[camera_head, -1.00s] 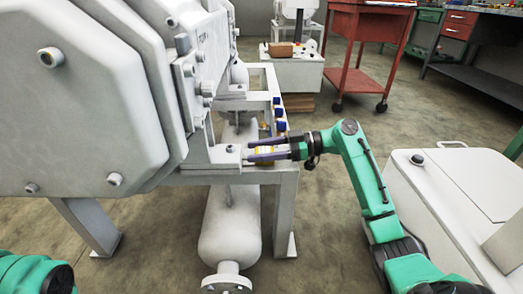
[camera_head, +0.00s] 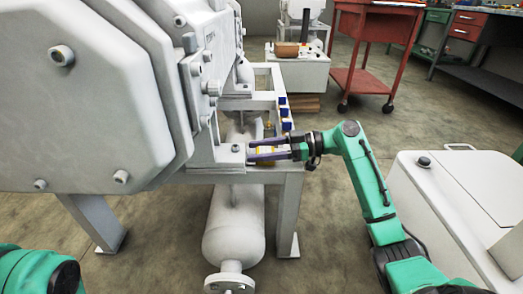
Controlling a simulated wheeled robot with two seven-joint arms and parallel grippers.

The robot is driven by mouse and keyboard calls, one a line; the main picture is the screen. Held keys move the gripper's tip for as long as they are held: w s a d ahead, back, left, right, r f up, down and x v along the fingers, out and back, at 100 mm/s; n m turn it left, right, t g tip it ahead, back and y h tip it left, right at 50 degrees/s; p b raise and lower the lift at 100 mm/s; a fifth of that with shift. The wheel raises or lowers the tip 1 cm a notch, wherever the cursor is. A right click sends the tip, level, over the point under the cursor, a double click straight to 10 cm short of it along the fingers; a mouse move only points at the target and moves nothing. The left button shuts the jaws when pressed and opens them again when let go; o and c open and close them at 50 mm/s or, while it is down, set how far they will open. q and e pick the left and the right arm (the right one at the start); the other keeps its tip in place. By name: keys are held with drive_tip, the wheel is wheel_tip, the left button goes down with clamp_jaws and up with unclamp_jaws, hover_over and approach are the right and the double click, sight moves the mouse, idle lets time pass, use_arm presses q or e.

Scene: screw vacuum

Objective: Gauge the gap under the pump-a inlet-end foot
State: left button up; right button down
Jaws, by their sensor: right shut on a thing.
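The grey pump (camera_head: 75,110) stands on a grey frame at the left. Its near foot (camera_head: 233,157) is a flat plate with a bolt on top, resting on the frame's beam (camera_head: 200,176). My right gripper (camera_head: 262,153) reaches in from the right, just beside the foot's right edge. Its fingers are shut on a small yellow-marked piece (camera_head: 268,148), which may be the gauge. The fingers hide most of it. I cannot tell whether its tip is touching the foot or under it. My left gripper is out of view; only part of my left arm shows at lower left.
Several blue-capped items (camera_head: 284,113) stand on the frame behind my right gripper. A grey tank (camera_head: 233,225) lies below the frame. A white unit (camera_head: 455,200) stands at right. A red cart (camera_head: 361,75) and a workbench (camera_head: 470,60) are behind. Floor between them is open.

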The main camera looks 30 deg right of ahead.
drive_tip(key=shift+w+a, duration=0.15)
drive_tip(key=shift+a, duration=0.2)
drive_tip(key=shift+r, duration=0.1)
idle(0.5)
drive_tip(key=shift+c, duration=0.4)
unclamp_jaws()
drive_tip(key=shift+r, duration=0.1)
